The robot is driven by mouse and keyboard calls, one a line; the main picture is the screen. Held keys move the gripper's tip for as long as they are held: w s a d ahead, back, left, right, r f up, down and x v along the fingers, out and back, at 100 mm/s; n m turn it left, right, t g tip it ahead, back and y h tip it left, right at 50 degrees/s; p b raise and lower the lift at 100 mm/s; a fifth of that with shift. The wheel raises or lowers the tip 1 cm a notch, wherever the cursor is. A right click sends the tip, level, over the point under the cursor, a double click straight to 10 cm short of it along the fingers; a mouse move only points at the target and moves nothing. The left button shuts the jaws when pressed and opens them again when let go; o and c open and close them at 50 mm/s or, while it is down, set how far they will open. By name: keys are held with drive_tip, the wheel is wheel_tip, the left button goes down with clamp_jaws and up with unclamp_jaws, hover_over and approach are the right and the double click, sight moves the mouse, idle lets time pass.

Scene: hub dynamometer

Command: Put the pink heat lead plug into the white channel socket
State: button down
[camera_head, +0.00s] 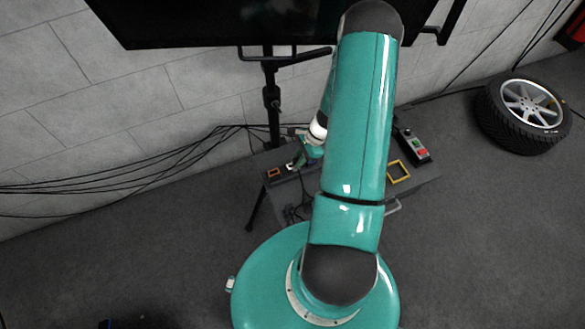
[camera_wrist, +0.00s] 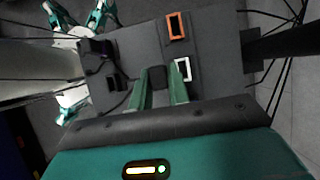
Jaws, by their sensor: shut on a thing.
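My gripper (camera_wrist: 160,84) has its two green fingers around a dark block, the heat lead plug (camera_wrist: 157,77), in the wrist view. No pink shows on it from this side. The white channel socket (camera_wrist: 186,69) is a white-rimmed opening on the dark bench top, just right of the right fingertip, which partly covers it. The plug is beside the socket, not in it; its height above the bench is hard to tell. In the head view my gripper (camera_head: 297,161) is small, over the bench's left part, and the plug cannot be made out.
An orange-framed socket (camera_wrist: 176,26) lies beyond the white one. The bench (camera_head: 425,185) also carries a yellow frame (camera_head: 398,171) and a control box (camera_head: 413,146) with a red button. Dark cables run along the wall. A wheel (camera_head: 522,112) lies on the floor at right.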

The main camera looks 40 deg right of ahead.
drive_tip(key=shift+w+d, duration=0.25)
drive_tip(key=shift+w, duration=0.6)
drive_tip(key=shift+w+d, duration=0.2)
drive_tip(key=shift+w, duration=0.6)
drive_tip(key=shift+f, duration=0.4)
drive_tip(key=shift+f, duration=1.5)
drive_tip(key=c, duration=1.3)
unclamp_jaws()
drive_tip(key=shift+o, duration=0.2)
drive_tip(key=v, duration=1.4)
